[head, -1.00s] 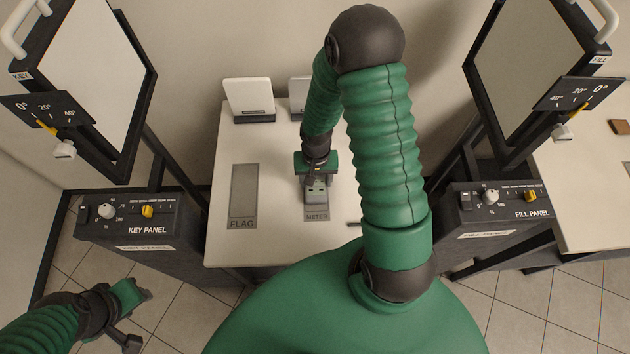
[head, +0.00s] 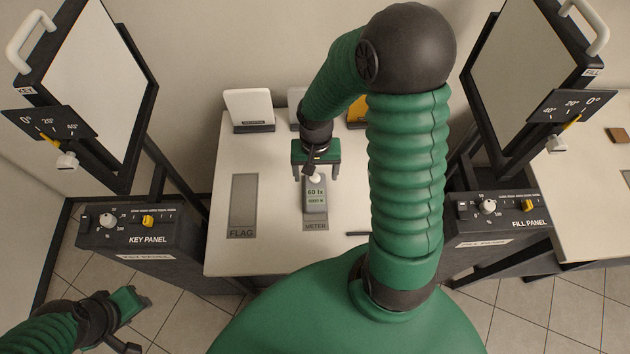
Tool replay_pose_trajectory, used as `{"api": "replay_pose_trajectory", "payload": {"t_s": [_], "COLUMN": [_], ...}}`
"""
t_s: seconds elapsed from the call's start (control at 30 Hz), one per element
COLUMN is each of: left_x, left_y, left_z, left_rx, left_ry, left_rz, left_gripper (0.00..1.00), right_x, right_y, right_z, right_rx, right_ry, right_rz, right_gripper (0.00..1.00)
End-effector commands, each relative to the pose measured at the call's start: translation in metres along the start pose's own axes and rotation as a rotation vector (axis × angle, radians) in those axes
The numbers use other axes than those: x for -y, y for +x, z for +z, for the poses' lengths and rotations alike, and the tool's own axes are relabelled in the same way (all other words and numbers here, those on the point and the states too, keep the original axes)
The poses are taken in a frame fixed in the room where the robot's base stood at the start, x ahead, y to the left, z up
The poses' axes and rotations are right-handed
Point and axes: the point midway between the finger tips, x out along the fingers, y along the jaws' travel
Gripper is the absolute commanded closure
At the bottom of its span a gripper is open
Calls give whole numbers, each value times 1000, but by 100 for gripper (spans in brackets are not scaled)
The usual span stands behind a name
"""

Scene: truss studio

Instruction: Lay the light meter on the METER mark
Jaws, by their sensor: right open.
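The light meter (head: 315,201) lies on the grey METER mark (head: 315,226) on the white table. It is a small grey device with a white dome at its far end and a lit green display reading 60 lx. The label end of the mark shows in front of it; the rest is covered. My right gripper (head: 316,173) is open, its two fingers apart above the far end of the meter. It holds nothing that I can see. My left gripper (head: 138,299) hangs at lower left over the floor, away from the table; its jaw gap is not clear.
The empty FLAG mark (head: 243,205) is left of the meter. White cards (head: 249,109) and a yellow one (head: 357,111) stand at the table's back. The KEY PANEL box (head: 145,228) and FILL PANEL box (head: 503,217) flank the table. A dark rod (head: 357,233) lies right of the mark.

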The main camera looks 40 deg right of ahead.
Motion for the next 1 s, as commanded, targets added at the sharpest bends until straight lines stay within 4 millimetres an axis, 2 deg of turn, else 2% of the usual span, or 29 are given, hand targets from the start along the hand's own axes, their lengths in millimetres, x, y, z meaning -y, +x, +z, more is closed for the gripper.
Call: {"api": "replay_pose_trajectory", "payload": {"t_s": [0.03,0.17,0.27,0.4,0.5,1.0], "left_x": [0,0,0,0,0,0], "left_y": [-1,-2,-2,-2,-2,-2], "left_z": [0,0,0,0,0,0], "left_rx": [0,0,0,0,0,0], "left_ry": [0,0,-1,0,0,0], "left_rz": [0,0,0,0,0,0], "left_gripper": [64,64,64,64,64,64], "right_x": [1,6,28,62,74,76], "right_y": [-9,-22,-38,-62,-70,-70], "right_z": [-1,4,23,64,82,84], "right_rx": [-3,-11,-65,-170,-213,-221], "right_ry": [1,-34,-212,-537,-669,-698], "right_rz": [0,0,-11,-53,-76,-80], "right_gripper": [22,22,22,22,22,22]}}
